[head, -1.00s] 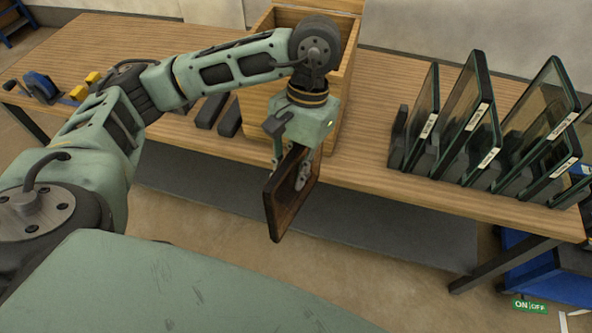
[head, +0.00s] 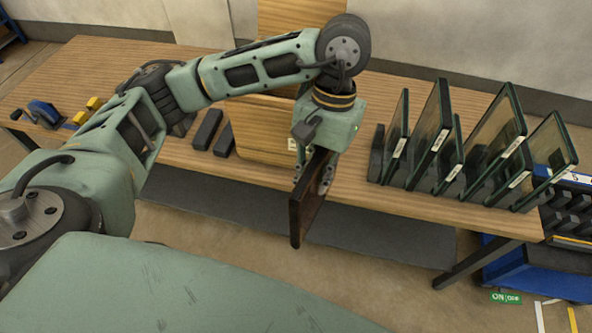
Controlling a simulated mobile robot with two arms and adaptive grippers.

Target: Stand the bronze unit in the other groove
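My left gripper (head: 314,174) is shut on the top edge of the bronze unit (head: 307,210), a thin brown-framed pane. The pane hangs upright, nearly edge-on to the camera, at the front edge of the bench. A dark slotted rack (head: 377,152) with several glass panes stands to its right. Two dark bars (head: 207,130) lie on the bench to its left, beside the wooden box (head: 265,130). I cannot tell from this view which groove is free. My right gripper is not in view.
Clear, green-edged panes (head: 430,120) stand tilted in the rack. The wooden bench (head: 190,75) has bare room at the back left. Yellow blocks (head: 94,103) and a blue tool (head: 44,112) lie at its left end. Blue bins (head: 545,270) stand at the right.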

